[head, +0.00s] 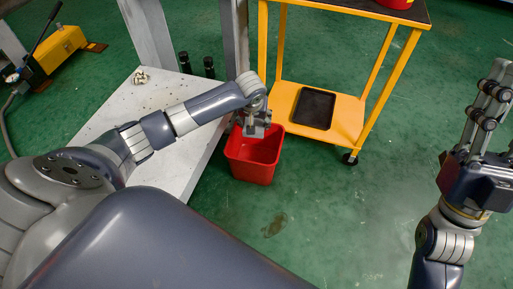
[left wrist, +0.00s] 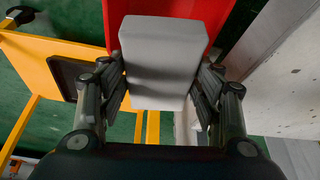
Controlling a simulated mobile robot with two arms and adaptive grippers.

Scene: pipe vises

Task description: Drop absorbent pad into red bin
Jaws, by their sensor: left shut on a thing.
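A light grey block-shaped pad (left wrist: 165,60) is held between the fingers of my left gripper (left wrist: 163,92) in the left wrist view. In the head view my left gripper (head: 256,128) is over the back part of the red bin (head: 252,168), and the pad cannot be made out clearly there. The bin stands on the floor, open at the top. Its red wall also shows behind the pad in the left wrist view (left wrist: 215,18). My right gripper (head: 485,105) is raised at the right edge, away from the bin; its finger gap is unclear.
A yellow cart (head: 345,118) with a black tray (head: 314,108) on its lower shelf stands right behind the bin. A light grey bench or platform (head: 185,125) is close on the left. A yellow tool (head: 58,48) sits at the far left. Green floor (head: 350,220) is clear in front.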

